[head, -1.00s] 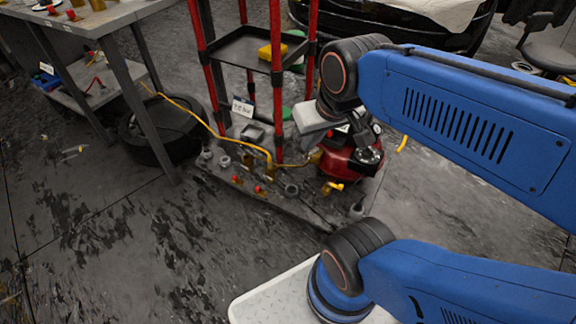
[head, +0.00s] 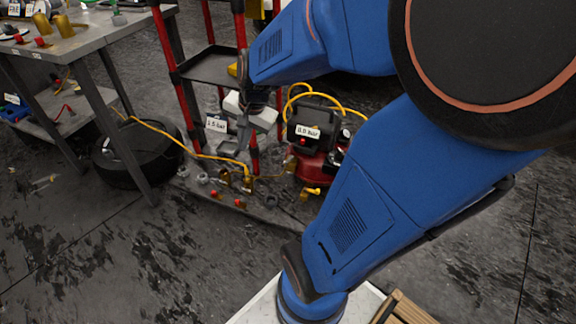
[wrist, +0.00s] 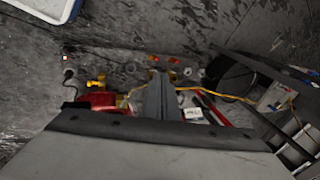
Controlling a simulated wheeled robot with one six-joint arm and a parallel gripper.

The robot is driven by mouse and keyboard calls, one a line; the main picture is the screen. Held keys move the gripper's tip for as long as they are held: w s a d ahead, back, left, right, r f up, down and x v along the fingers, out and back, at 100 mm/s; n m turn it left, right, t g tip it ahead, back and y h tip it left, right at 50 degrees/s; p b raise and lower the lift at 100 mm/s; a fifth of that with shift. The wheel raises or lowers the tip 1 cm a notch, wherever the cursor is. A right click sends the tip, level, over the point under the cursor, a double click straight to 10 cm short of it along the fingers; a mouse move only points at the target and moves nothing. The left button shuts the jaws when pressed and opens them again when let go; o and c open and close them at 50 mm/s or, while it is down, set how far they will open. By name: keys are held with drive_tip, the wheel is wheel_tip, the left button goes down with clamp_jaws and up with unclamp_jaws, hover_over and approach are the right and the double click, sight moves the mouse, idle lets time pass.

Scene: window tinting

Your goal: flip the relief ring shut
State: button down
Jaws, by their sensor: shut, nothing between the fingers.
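My gripper (head: 229,150) is shut and empty, left of the compressor and above the small fittings. Its closed fingers also show in the wrist view (wrist: 158,76). I cannot make out the relief ring.
Brass and red-capped fittings (head: 243,185) stand on the low shelf, with a yellow hose (head: 180,146) running to them. A label reading about "5.5 bar" (head: 216,124) is near the rack post (head: 172,75). A tyre (head: 137,155) lies left; the floor in front is clear.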

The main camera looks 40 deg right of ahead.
sight(286, 162)
drive_tip(key=w+d+f+m+g, duration=0.1)
drive_tip(key=d+f+m, duration=2)
drive_tip(key=d+f, duration=0.4)
drive_tip(key=d, duration=0.3)
drive_tip(key=shift+w+d+m, duration=0.2)
drive_tip(key=shift+w+m, duration=0.1)
drive_tip(key=shift+m, duration=0.1)
drive_tip(key=w+f, duration=0.6)
drive_tip(key=f, duration=0.3)
drive_tip(key=shift+w+a+f, duration=0.2)
drive_tip(key=shift+a+f, duration=0.1)
drive_tip(key=shift+a, duration=0.15)
